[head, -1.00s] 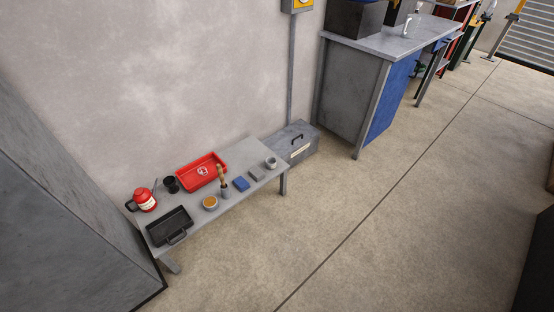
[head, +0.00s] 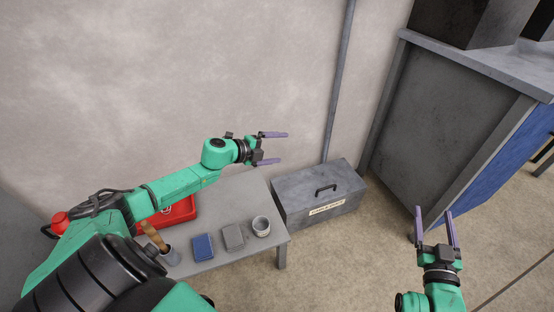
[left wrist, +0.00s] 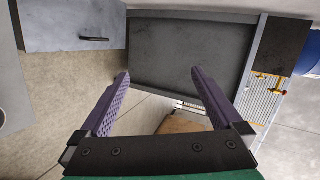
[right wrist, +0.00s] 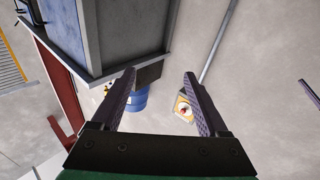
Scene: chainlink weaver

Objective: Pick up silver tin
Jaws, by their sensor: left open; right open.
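A small flat silver-grey tin (head: 234,237) lies on the grey table (head: 215,262), between a blue tin (head: 203,246) and a grey mug (head: 261,226). My left gripper (head: 283,148) is open and empty, raised above the far right part of the table, pointing right. In the left wrist view its fingers (left wrist: 158,75) have nothing between them. My right gripper (head: 434,210) is open and empty, held up to the right of the table, over the floor side. The tin does not show clearly in either wrist view.
A grey toolbox (head: 318,195) stands on the floor by the table's right end. A red tray (head: 178,213), partly hidden by my left arm, and a brush in a holder (head: 168,253) are at the left. A grey workbench (head: 440,130) stands at the right.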

